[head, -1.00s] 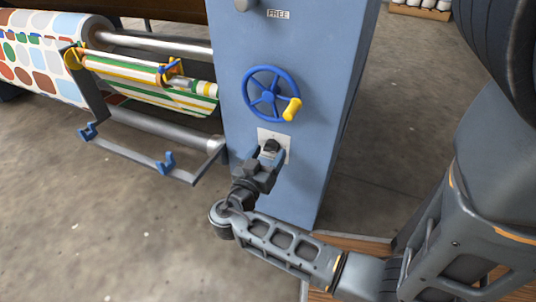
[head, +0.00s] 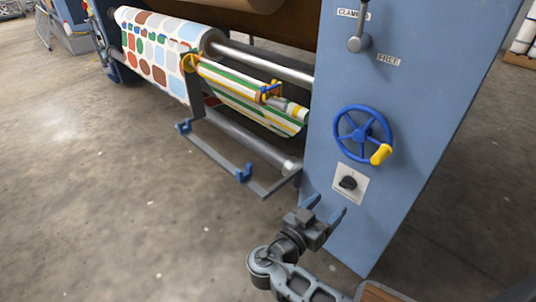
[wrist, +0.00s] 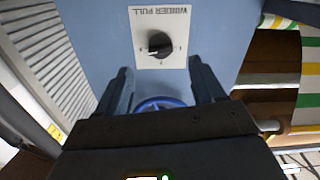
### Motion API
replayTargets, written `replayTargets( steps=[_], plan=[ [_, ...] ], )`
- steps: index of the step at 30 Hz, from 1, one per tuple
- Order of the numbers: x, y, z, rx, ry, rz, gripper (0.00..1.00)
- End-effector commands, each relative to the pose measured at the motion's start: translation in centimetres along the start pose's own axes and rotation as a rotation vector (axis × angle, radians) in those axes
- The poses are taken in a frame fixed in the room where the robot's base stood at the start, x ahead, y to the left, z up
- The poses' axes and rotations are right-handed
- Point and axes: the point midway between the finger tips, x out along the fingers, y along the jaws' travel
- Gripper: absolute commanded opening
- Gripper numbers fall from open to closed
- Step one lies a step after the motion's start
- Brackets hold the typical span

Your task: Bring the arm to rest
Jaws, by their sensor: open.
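My gripper (head: 326,208) is open and empty in front of the blue press cabinet (head: 392,85), a little below a black rotary knob (head: 348,183) on a white plate. In the wrist view, my two fingers (wrist: 160,90) stand apart. Beyond them is the same knob (wrist: 159,44) on a plate lettered WINDER PULL, with clear space between fingers and knob. The blue handwheel (head: 362,135) with a yellow handle is above the knob, and part of it shows between the fingers in the wrist view (wrist: 160,103).
A grey lever (head: 360,42) sits by the CLAMPED and FREE labels. At the left are a dotted fabric roll (head: 160,50), a striped roll (head: 245,92) and a grey cradle frame (head: 222,150) with blue hooks. Concrete floor (head: 110,190) is open at the left.

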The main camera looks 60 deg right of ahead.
Motion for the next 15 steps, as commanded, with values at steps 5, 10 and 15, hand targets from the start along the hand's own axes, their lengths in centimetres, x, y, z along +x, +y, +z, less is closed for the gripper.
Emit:
replayTargets(
  steps=[5,10,15],
  plan=[
    [0.0,0.0,0.0,-0.001,-0.001,-0.001,0.69],
    [0.0,0.5,1.8,-0.086,-0.058,-0.090,0.69],
    [-1.4,2.1,6.6,-0.320,-0.212,-0.394,0.69]
  ],
)
